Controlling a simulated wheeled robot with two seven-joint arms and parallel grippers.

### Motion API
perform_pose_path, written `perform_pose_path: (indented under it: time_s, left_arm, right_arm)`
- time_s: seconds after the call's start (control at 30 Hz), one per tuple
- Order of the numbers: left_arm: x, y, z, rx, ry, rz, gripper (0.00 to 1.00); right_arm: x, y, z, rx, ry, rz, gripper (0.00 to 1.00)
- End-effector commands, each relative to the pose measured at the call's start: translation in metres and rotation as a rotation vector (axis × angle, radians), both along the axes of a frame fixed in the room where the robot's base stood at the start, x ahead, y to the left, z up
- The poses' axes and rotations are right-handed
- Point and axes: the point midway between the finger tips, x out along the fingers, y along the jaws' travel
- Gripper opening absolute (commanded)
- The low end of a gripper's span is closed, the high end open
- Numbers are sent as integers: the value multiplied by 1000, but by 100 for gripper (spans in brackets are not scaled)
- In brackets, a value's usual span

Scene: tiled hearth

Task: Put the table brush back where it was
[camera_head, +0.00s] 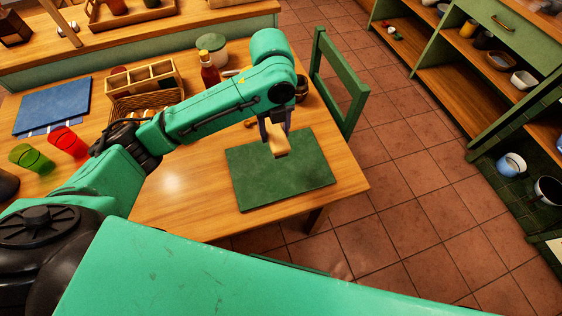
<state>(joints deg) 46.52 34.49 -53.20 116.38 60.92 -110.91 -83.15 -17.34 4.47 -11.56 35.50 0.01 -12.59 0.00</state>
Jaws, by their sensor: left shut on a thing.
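My left gripper (275,128) reaches in over the wooden table (180,192) and is shut on the table brush (279,145). The brush shows as a small pale wooden block below the fingers. It is over the far middle part of the dark green mat (268,185); I cannot tell whether it touches the mat. Its bristles cannot be made out. My right gripper is not in view.
A red bottle (209,72), a lidded jar (212,46) and a divided wooden caddy (146,80) stand at the back. Red (68,142) and green (32,158) tumblers and a blue folder (54,104) are at left. A green chair (335,85) stands against the table's far right side.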

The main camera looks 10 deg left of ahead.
Motion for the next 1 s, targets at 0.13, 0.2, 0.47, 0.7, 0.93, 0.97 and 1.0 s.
perform_pose_path:
  time_s: [0.13,0.2,0.47,0.7,0.93,0.97,1.0]
  left_arm:
    - [-1,0,-50,1,6,2,11]
    - [-1,0,-72,1,3,1,11]
    - [-1,0,-121,1,1,1,11]
    - [1,0,-147,0,-4,0,11]
    - [1,0,-149,1,-3,1,11]
    - [1,0,-150,1,-3,1,59]
    - [1,0,-149,1,-3,1,75]
  right_arm:
    - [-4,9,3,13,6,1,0]
    - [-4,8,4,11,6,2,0]
    - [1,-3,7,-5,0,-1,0]
    - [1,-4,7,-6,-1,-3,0]
    - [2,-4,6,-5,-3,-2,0]
    - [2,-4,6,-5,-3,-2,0]
    - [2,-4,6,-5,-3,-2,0]
